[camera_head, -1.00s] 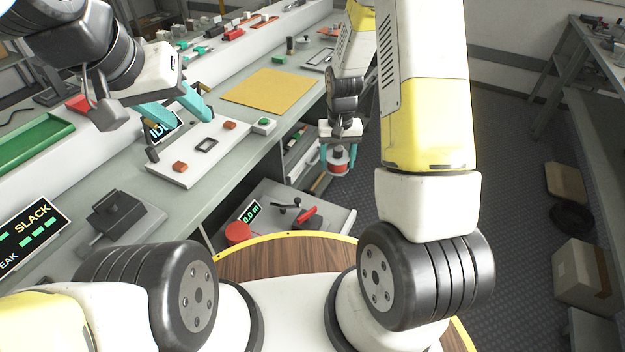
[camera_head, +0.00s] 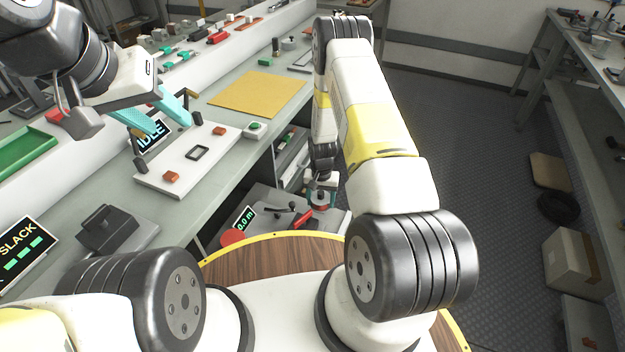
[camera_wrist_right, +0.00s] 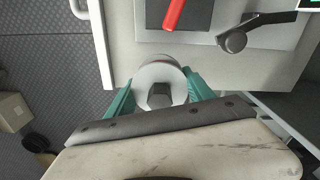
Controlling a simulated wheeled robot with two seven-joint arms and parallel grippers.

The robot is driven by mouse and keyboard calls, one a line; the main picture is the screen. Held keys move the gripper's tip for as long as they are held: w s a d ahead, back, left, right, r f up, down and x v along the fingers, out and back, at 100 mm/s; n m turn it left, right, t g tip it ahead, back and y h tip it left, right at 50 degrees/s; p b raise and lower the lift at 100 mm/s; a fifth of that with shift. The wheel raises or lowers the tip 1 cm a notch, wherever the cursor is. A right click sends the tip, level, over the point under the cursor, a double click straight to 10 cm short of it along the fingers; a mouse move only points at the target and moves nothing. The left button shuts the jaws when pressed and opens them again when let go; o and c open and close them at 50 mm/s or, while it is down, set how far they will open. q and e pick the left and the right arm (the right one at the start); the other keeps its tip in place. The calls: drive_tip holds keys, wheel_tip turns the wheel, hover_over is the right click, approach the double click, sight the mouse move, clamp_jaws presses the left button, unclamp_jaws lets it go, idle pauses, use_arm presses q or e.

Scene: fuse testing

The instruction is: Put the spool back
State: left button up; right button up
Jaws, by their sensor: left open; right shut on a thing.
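The spool (camera_wrist_right: 150,78), a pale round flange with a dark hub knob, is held between the teal fingers of my right gripper (camera_wrist_right: 161,97). In the head view the spool (camera_head: 320,200) shows a red band and is partly hidden by my right arm. In the wrist view the spool overlaps the front edge of a grey pull-out shelf (camera_wrist_right: 125,55). I cannot tell whether it touches the shelf. My left gripper (camera_head: 168,126) is open and empty above the left bench, near a white board (camera_head: 160,170).
The pull-out shelf carries a 0.0 m display (camera_head: 244,218), a dark crank lever (camera_wrist_right: 235,40), a red handle (camera_wrist_right: 174,12) and a red disc (camera_head: 232,238). Open drawers (camera_head: 292,150) sit under the bench. Cartons (camera_head: 575,265) stand on the floor at right.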

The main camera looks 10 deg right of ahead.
sight(320, 206)
drive_tip(key=shift+f, duration=1.55)
drive_tip(key=o, duration=1.6)
drive_tip(key=shift+f, duration=0.15)
drive_tip(key=shift+c, duration=0.2)
